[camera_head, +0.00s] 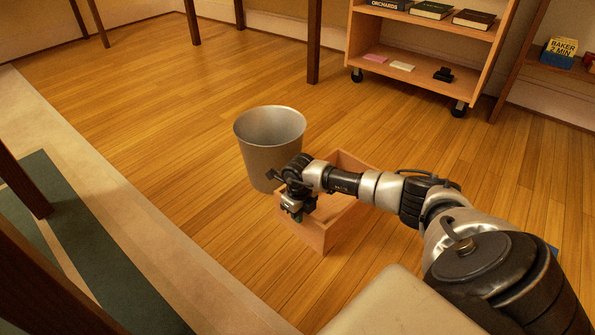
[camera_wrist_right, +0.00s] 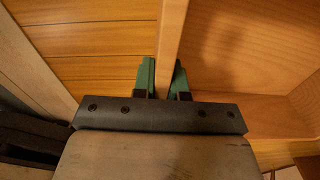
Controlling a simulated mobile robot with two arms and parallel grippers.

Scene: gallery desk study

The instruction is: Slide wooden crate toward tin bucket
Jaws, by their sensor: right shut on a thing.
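The wooden crate (camera_head: 313,237) sits on the wooden floor, open side up, partly hidden behind my right arm. The grey tin bucket (camera_head: 262,151) stands upright just behind the crate and to its left; I cannot tell if the two touch. My right gripper (camera_head: 296,210) is at the crate's near left wall. In the right wrist view the green fingers of my right gripper (camera_wrist_right: 164,80) are shut on the crate's wall (camera_wrist_right: 171,40), one on each side of it. The inside of the crate (camera_wrist_right: 235,75) looks empty where it shows. My left gripper is not in view.
A wheeled wooden shelf (camera_head: 425,75) with books stands at the back. Dark wooden legs (camera_head: 314,45) stand behind the bucket and at the left. A pale strip and green rug (camera_head: 75,230) lie at the left. The floor (camera_head: 185,120) left of the bucket is clear.

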